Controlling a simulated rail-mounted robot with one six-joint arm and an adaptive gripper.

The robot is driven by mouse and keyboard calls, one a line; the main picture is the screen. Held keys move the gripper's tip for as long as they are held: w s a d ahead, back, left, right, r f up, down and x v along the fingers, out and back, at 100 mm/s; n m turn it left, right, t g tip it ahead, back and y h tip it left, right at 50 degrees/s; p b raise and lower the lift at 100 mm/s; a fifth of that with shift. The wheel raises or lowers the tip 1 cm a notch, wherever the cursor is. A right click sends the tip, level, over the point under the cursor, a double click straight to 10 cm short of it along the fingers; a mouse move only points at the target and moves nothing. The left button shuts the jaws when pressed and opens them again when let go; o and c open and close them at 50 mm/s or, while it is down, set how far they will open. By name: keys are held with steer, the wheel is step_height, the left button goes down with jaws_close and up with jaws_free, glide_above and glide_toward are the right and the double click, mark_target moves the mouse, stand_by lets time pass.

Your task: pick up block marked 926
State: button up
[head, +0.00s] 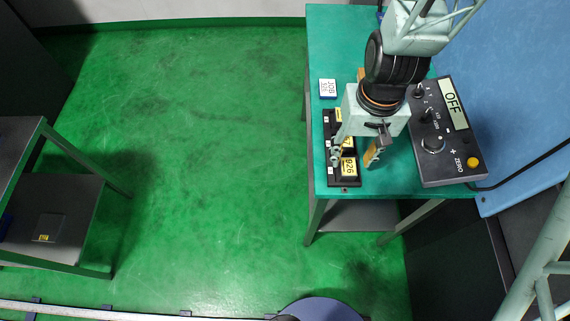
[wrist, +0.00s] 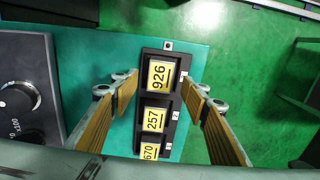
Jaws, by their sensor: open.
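The block marked 926 (head: 348,167) has a yellow label and sits in the front slot of a black rack (head: 344,185) on the green table. In the wrist view the 926 block (wrist: 160,76) is at the top of the rack (wrist: 147,129), with the 257 block (wrist: 154,119) and the 670 block (wrist: 149,151) below it. My gripper (head: 355,158) is open above the rack's front part. In the wrist view its two fingers (wrist: 159,83) stand on either side of the 926 block, with visible gaps. How far above it they are is hard to tell.
A black control box (head: 446,140) with an OFF display, knobs and a yellow button lies right of the rack. A small JOB card (head: 327,89) lies behind the rack. The table's (head: 322,30) left and front edges are near the rack.

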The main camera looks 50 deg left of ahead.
mark_target(349, 166)
steer(key=shift+f, duration=1.8)
steer(key=c, duration=1.1)
